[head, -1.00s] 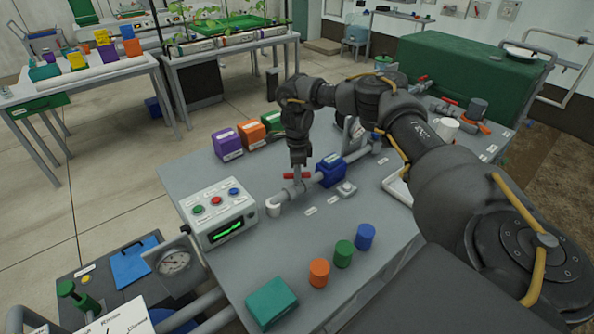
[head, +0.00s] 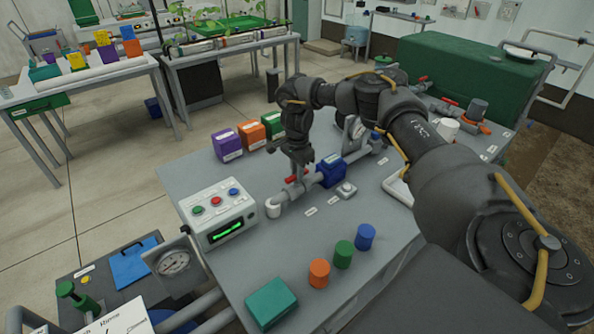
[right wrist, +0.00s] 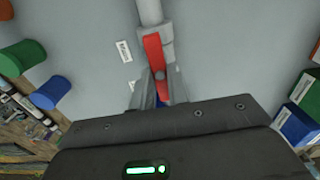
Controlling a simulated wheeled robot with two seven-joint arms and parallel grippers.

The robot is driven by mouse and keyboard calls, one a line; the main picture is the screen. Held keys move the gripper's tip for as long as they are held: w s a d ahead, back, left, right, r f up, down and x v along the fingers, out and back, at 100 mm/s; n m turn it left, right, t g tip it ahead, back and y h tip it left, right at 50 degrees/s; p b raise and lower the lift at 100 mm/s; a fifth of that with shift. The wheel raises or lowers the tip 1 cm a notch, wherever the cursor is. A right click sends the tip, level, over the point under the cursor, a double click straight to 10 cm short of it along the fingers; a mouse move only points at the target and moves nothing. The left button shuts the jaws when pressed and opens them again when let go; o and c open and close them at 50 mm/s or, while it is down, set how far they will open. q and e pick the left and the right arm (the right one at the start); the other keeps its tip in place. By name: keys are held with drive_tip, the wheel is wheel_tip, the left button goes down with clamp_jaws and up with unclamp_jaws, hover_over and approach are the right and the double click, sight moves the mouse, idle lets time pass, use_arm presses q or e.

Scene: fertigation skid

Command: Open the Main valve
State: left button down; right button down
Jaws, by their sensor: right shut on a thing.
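The Main valve's red handle (head: 290,180) sits on the grey pipe at the middle of the skid table and is partly hidden by my right gripper (head: 299,170) in the head view. In the right wrist view the red handle (right wrist: 153,52) lies nearly in line with the pipe (right wrist: 150,12), slightly tilted. The fingers of my right gripper (right wrist: 158,88) are on either side of the handle's near end, shut on it. A small white label (right wrist: 124,50) is beside it. My left gripper is not in view.
A blue block (head: 331,171) sits on the same pipe just right of the handle. A control box (head: 218,212) with coloured buttons stands at the left. Orange (head: 319,273), green and blue cylinders stand at the front. Purple, orange and green boxes (head: 227,144) stand behind.

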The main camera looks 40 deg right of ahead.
idle(0.4)
drive_tip(key=c, duration=1.4)
unclamp_jaws()
drive_tip(key=shift+o, duration=0.2)
drive_tip(key=shift+r, duration=0.1)
drive_tip(key=shift+r, duration=0.4)
wheel_tip(320, 180, up, 10)
drive_tip(key=b, duration=0.1)
